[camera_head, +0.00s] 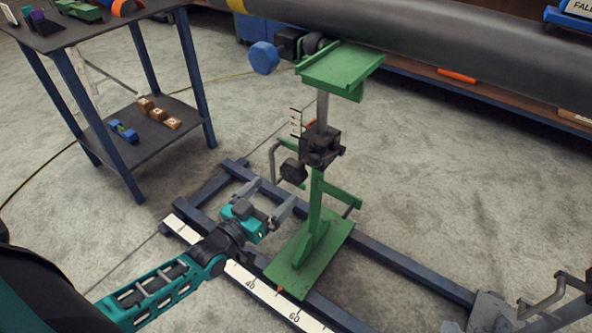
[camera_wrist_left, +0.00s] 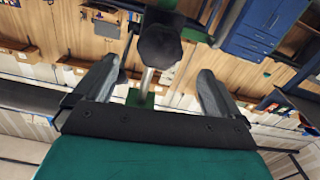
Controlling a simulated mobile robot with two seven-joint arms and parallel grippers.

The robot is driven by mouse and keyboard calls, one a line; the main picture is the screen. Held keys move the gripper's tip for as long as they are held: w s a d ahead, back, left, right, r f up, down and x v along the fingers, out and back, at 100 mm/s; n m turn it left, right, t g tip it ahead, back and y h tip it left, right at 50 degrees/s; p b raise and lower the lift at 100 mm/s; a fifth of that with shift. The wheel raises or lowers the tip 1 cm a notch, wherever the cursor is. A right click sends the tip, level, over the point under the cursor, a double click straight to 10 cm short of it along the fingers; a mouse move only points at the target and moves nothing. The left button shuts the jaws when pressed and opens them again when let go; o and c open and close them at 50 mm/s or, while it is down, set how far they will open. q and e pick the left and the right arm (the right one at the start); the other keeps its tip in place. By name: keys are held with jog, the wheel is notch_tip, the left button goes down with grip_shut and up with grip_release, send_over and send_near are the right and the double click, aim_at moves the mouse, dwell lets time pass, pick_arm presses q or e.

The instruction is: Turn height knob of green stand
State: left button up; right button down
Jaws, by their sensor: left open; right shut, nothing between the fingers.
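My right gripper is not in view.
A grey bent handle (camera_head: 275,160) is beside the knob. Dark blue rails (camera_head: 405,262) with a ruler strip (camera_head: 262,292) run along the floor. The dark pipe (camera_head: 420,42) spans the top. A dark table (camera_head: 155,130) stands at left. A grey fixture (camera_head: 490,312) is at lower right.

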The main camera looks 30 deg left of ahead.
aim_at(290, 175)
pick_arm(q)
jog(key=w+b, duration=0.1)
jog(key=w, duration=0.2)
jog(key=w+d+b, duration=0.1)
jog(key=w, duration=0.5)
jog(key=shift+w+d+f+b, duration=0.1)
jog(key=shift+w+d+b, duration=0.05)
jog(key=shift+b, duration=0.25)
jog(key=shift+w, duration=0.5)
pick_arm(e)
jog(key=shift+w+a+f+y, duration=0.3)
jog(key=shift+w+a+f, duration=0.1)
jog(key=shift+a+f, duration=0.15)
pick_arm(q)
jog(key=shift+c, duration=0.4)
jog(key=c, duration=0.9)
jog(key=shift+c, duration=0.2)
pick_arm(e)
jog(key=shift+s+d+f, duration=0.1)
jog(key=shift+s+f, duration=0.05)
jog(key=shift+s, duration=0.1)
